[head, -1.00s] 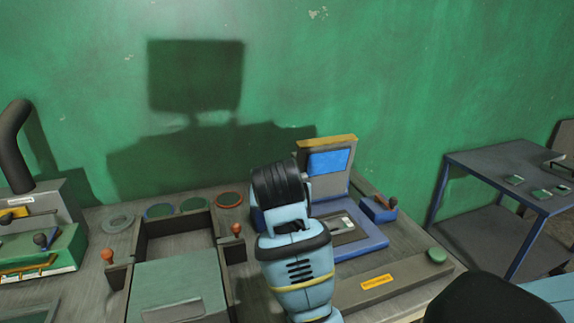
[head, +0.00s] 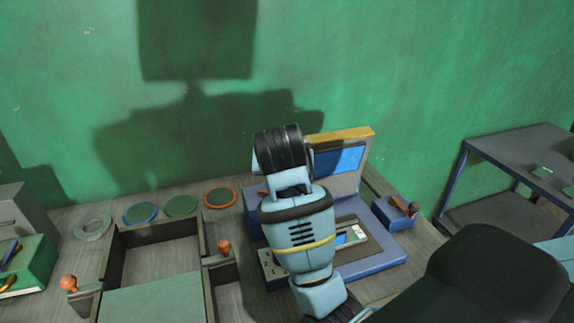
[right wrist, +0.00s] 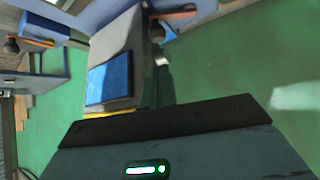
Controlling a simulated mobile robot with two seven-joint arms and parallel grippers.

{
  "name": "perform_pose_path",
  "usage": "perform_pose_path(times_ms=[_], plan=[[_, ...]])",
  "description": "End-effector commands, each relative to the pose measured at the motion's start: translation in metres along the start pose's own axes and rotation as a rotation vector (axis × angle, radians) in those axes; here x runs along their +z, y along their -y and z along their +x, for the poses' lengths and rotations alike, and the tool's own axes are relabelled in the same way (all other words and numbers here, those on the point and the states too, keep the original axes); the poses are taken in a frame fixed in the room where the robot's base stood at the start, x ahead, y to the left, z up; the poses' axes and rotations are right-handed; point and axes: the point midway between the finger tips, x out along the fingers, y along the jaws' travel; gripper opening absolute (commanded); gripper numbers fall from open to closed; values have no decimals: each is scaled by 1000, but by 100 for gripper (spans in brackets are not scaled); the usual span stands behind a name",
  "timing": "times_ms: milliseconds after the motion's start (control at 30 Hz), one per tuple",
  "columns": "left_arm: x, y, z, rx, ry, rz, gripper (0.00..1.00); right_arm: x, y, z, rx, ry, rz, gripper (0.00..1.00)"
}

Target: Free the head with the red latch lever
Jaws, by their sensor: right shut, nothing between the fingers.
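A grey upright head with a blue screen (head: 338,160) and a yellow top edge stands on a blue base (head: 385,262). In the right wrist view its screen (right wrist: 108,84) appears upside down. A red-orange lever with a dark knob (right wrist: 180,13) is at the top of that view, close beyond my right gripper (right wrist: 161,62), which is shut and empty. I cannot tell whether they touch. In the head view my right arm hides the gripper.
A dark-walled tray (head: 205,265) with orange-knobbed levers (head: 224,247) stands left of the base. Several round discs (head: 181,206) lie behind it. A green machine (head: 28,265) is at far left. A dark table (head: 520,150) stands at right, near the green wall.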

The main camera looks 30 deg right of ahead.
Motion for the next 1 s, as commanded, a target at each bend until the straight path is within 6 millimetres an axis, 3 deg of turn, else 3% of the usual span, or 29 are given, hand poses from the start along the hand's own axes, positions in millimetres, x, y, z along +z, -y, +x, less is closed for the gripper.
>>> perform_pose_path(times_ms=[567, 767, 1000], plan=[[0, 0, 0, 0, 1, 0, 100, 0, 0, 2, 1, 0, 0, 0], [1, 0, 0, 0, 2, 0, 100, 1, -1, 23, 3, 3, -1, 0], [1, 0, 0, 1, 3, 0, 100, 1, -1, 65, 3, 3, -2, 0]])
